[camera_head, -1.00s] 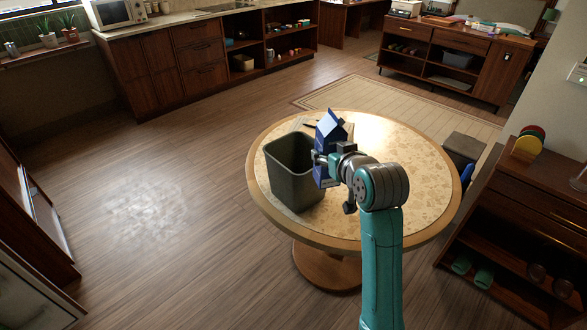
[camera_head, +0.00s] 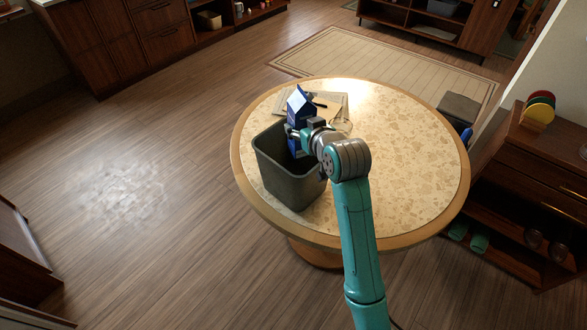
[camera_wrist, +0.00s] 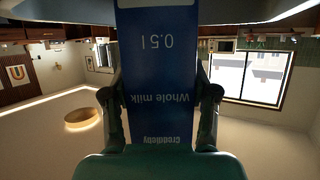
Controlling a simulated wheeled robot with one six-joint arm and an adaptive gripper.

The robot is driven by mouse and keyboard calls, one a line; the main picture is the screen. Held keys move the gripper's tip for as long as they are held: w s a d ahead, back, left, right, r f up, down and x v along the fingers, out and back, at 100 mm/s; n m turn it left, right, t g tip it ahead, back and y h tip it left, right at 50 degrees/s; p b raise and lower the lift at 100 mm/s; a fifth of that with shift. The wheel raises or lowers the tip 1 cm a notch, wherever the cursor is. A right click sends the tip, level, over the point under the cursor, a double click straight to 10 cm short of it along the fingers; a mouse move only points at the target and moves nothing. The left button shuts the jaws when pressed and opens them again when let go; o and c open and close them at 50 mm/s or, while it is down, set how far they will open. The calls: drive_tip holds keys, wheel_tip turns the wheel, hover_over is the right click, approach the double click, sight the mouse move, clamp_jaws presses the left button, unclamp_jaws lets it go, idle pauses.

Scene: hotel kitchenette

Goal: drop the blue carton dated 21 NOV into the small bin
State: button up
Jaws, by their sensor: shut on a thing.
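The blue milk carton (camera_head: 299,104) has a white gabled top and is upright at the far right side of the small bin, its lower part over or inside the bin's opening. In the wrist view the carton (camera_wrist: 158,70) appears upside down and reads "Whole milk" and "0.5 l"; no date shows. My gripper (camera_head: 299,132) is shut on the carton, with a finger on each side in the wrist view (camera_wrist: 160,112). The small bin (camera_head: 285,183) is dark grey and open-topped, standing on the round table's left side. Its inside is mostly dark.
The round table (camera_head: 410,180) has a pale speckled top with clear room on the right. Papers and a dark pen-like item (camera_head: 319,104) lie behind the carton. A dark wood shelf unit (camera_head: 560,160) stands at the right. A grey stool-like box (camera_head: 459,110) is behind the table.

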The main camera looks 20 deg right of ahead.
drive_tip(key=shift+f, duration=2.1)
drive_tip(key=o, duration=1.5)
drive_tip(key=shift+o, duration=0.2)
drive_tip(key=shift+s, duration=0.1)
drive_tip(key=v, duration=1.2)
